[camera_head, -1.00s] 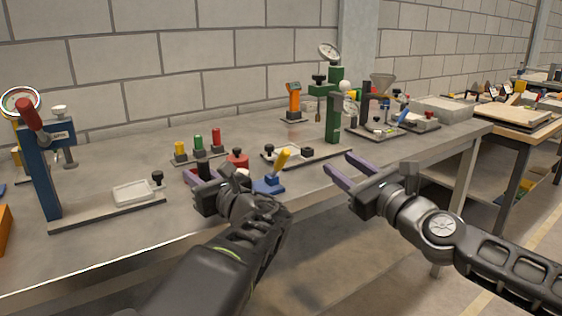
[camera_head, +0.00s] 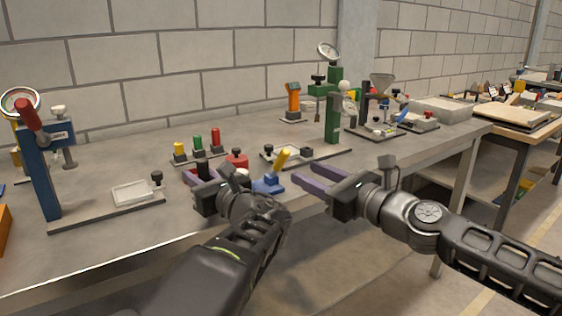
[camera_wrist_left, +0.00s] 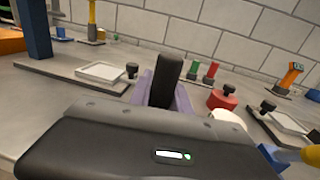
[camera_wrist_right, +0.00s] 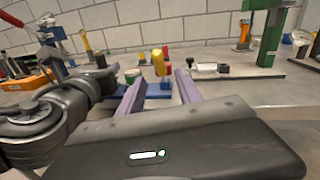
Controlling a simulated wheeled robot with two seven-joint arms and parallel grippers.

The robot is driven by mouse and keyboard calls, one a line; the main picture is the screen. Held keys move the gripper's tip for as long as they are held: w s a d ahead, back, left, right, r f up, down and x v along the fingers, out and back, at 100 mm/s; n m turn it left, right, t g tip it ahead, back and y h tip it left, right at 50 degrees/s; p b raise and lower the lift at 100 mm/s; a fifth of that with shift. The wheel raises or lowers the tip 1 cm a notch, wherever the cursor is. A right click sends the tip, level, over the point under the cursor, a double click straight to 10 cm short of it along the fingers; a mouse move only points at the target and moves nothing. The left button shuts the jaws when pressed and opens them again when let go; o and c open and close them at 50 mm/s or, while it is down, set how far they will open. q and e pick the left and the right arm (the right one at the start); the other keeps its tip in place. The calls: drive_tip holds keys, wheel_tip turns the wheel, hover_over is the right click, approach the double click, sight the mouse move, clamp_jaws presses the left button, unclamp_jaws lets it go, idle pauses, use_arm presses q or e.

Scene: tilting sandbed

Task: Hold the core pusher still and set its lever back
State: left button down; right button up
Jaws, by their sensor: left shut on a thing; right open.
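The core pusher shows as a blue body (camera_head: 268,185) with a yellow lever (camera_head: 282,158) tilted up to the right, near the bench's front edge. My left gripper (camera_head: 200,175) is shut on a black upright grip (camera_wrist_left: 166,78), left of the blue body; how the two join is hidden. A white round part (camera_wrist_left: 228,119) sits between them. My right gripper (camera_head: 305,175) is open and empty, just right of the blue body. In the right wrist view the yellow lever (camera_wrist_right: 158,62) stands beyond and between its purple fingers, apart from them.
A red pot (camera_head: 237,159) stands close behind the pusher. A rack with yellow, green and red pegs (camera_head: 199,150) is behind left. A green press (camera_head: 334,110) stands behind right, a blue press (camera_head: 42,170) far left. Bench (camera_head: 120,230) is bare at front left.

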sight(281, 161)
drive_tip(key=x, duration=0.9)
drive_tip(key=shift+w+a, duration=0.2)
clamp_jaws()
idle(1.2)
